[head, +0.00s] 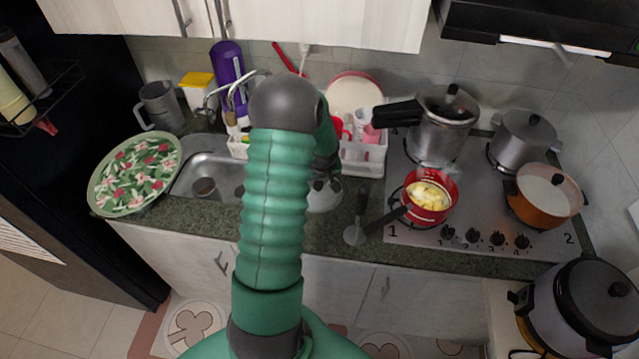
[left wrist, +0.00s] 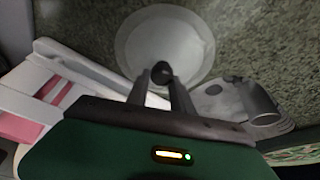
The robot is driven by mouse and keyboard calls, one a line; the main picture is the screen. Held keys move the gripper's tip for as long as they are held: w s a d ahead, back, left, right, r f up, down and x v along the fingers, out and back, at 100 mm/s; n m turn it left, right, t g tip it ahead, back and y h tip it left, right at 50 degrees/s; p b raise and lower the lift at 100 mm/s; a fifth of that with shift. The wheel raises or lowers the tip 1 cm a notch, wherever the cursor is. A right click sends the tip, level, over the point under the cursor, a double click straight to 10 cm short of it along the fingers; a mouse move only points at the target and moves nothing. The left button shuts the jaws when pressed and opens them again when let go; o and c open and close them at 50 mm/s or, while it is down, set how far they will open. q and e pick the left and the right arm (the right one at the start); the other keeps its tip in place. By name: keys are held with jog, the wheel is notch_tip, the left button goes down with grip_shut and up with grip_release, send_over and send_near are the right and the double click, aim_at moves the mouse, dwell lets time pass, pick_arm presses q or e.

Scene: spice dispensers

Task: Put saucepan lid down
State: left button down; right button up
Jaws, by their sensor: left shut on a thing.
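The saucepan lid (head: 323,200) is a pale round disc, partly hidden by my arm and gripper in the head view. In the left wrist view the lid (left wrist: 185,45) shows face on, with a dark knob (left wrist: 161,69). My left gripper (head: 322,182) is shut on the lid by its knob, and its two fingers (left wrist: 161,78) straddle the knob. The lid is over the green countertop between the sink and the stove; I cannot tell whether it touches the counter. The red saucepan (head: 432,214) sits uncovered on the stove with yellow food inside. My right gripper is not in view.
A slotted spatula (head: 355,234) lies just right of the lid. A white dish rack (head: 365,160) stands behind it, and the sink (head: 207,165) is to the left. The stove (head: 402,232) holds several pots. Green counter (head: 335,238) is clear in front.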

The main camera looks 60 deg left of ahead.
aim_at(323, 197)
pick_arm(q)
jog(key=shift+w+f, duration=0.4)
jog(key=shift+f, duration=0.3)
jog(key=shift+w, duration=0.35)
jog(key=c, duration=1.4)
grip_release()
jog(key=shift+s, duration=0.2)
jog(key=shift+o, duration=1.4)
jog(key=shift+s+r, duration=0.1)
jog(key=shift+s, duration=0.15)
jog(key=shift+w, duration=0.2)
jog(key=v, duration=1.2)
jog(key=shift+p, duration=0.3)
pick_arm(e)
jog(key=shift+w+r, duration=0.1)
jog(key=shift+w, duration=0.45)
